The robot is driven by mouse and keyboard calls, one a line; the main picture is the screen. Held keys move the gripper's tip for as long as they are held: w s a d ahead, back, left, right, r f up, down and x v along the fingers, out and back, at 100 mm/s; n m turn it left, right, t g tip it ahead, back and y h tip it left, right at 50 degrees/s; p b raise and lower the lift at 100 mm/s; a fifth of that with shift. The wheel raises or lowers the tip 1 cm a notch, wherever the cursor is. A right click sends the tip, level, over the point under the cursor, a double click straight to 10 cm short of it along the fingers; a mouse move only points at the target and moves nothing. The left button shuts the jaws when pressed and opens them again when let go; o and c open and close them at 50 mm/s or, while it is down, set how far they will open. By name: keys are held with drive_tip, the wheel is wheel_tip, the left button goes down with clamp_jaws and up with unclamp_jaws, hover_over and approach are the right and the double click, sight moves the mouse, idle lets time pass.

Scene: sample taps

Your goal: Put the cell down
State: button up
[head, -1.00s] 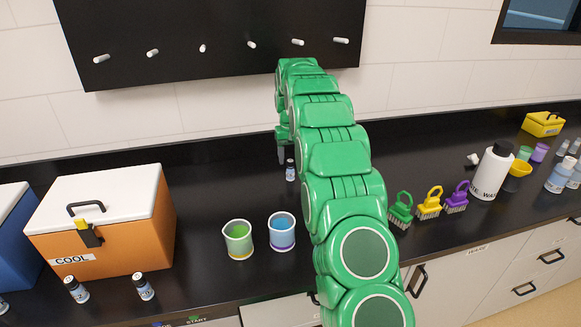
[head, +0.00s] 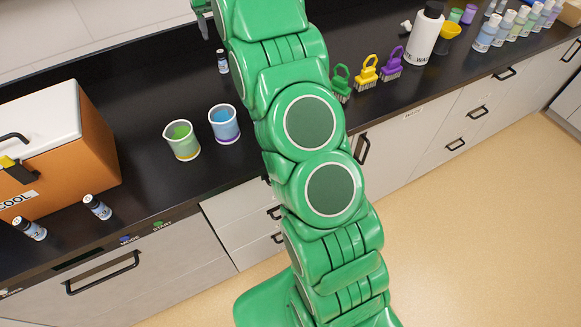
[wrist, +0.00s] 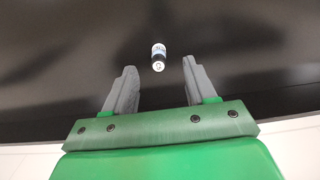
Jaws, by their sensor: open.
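A small vial-like cell (head: 222,61) with a dark and pale label stands on the black counter, behind the two cups. In the wrist view the cell (wrist: 158,52) shows its pale round end, centred between and slightly beyond my fingertips. My gripper (wrist: 159,68) is open, its two grey fingers apart with nothing touching them. In the head view only a part of my gripper shows at the top edge, up and left of the cell. Two similar small vials (head: 97,207) (head: 30,228) stand near the front edge at left.
A green cup (head: 182,141) and a blue cup (head: 225,124) stand in front of the cell. An orange cool box (head: 95,150) is at left. Green, yellow (head: 367,70) and purple brushes and a white bottle (head: 425,35) stand at right. Counter between box and cell is clear.

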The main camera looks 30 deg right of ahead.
drive_tip(key=s+a+r, duration=0.2)
drive_tip(key=s+r, duration=0.2)
drive_tip(key=s, duration=1)
drive_tip(key=s+a+r, duration=0.2)
drive_tip(key=s+r, duration=0.1)
drive_tip(key=s, duration=1.1)
drive_tip(key=s+f, duration=0.3)
drive_tip(key=s, duration=1.1)
drive_tip(key=s+a+f+g, duration=0.1)
drive_tip(key=s+f, duration=0.1)
drive_tip(key=s, duration=1.2)
drive_tip(key=shift+s+a+f+g, duration=0.2)
drive_tip(key=shift+f+g, duration=0.1)
drive_tip(key=shift+f, duration=0.1)
drive_tip(key=shift+o, duration=0.4)
